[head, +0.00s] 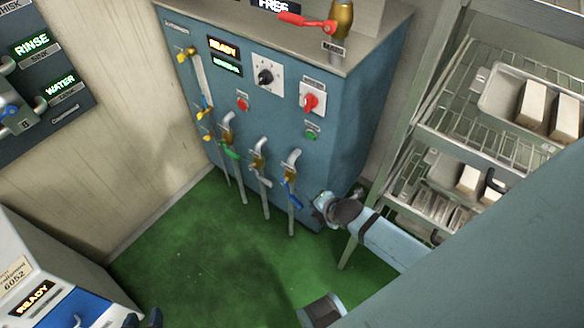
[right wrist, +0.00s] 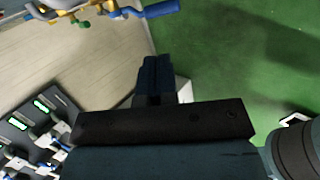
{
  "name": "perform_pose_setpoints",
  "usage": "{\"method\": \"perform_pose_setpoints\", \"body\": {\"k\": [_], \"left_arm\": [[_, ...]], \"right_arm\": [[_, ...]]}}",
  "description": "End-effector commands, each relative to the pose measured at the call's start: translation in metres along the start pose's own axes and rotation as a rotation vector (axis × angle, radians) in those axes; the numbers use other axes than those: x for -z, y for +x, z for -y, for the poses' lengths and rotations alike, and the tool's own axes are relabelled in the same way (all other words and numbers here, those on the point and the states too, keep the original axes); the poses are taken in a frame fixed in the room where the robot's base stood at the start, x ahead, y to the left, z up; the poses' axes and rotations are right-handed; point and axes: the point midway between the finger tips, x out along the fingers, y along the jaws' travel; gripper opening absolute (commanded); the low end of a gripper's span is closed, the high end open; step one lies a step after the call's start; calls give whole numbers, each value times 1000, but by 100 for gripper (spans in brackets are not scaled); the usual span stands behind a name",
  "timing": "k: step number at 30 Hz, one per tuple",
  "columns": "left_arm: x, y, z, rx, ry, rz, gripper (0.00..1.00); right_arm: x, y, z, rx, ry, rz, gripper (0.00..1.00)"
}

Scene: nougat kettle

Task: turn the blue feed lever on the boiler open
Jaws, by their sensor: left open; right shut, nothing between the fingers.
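The boiler (head: 280,120) is a blue cabinet with a row of taps low on its front. The blue lever (head: 291,196) hangs slanting down from the rightmost tap, beside its pipe. It also shows at the top of the right wrist view (right wrist: 152,10), lying about level there. My right gripper (right wrist: 154,62) is shut and empty, with its fingers pointing toward the lever and a visible gap between. In the head view my right arm ends just right of the lever; its fingers are not clear there.
A green-handled tap (head: 229,151) and a grey-handled tap (head: 260,165) stand left of the blue one. A metal rack (head: 432,130) with trays is close on the right. A white machine (head: 40,270) stands at lower left. Green floor (head: 200,255) in front is clear.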

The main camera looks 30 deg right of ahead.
Motion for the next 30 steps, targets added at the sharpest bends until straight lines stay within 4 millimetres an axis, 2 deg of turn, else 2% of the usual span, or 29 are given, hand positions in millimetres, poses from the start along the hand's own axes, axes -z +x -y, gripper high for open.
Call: {"method": "perform_pose_setpoints", "body": {"k": [1, 3, 8, 11, 24, 30], "left_arm": [[1, -6, 0, 4, -4, 14, 43], [-2, -7, 0, 8, -6, 26, 43], [-7, -6, 1, 10, -6, 31, 43], [-9, -4, 1, 10, -3, 27, 43], [-15, 2, 0, 3, 5, 0, 43], [-14, 3, -1, -2, 0, -11, 43]], "right_arm": [[-2, -14, -2, 30, -39, 2, 0], [-2, -22, 0, 61, -78, 4, 0], [-3, -18, 4, 85, -108, 4, 0], [-2, -4, 6, 84, -105, 3, 0], [-2, 87, 14, 83, -102, 2, 0], [-3, 110, 15, 82, -104, 3, 0]]}}
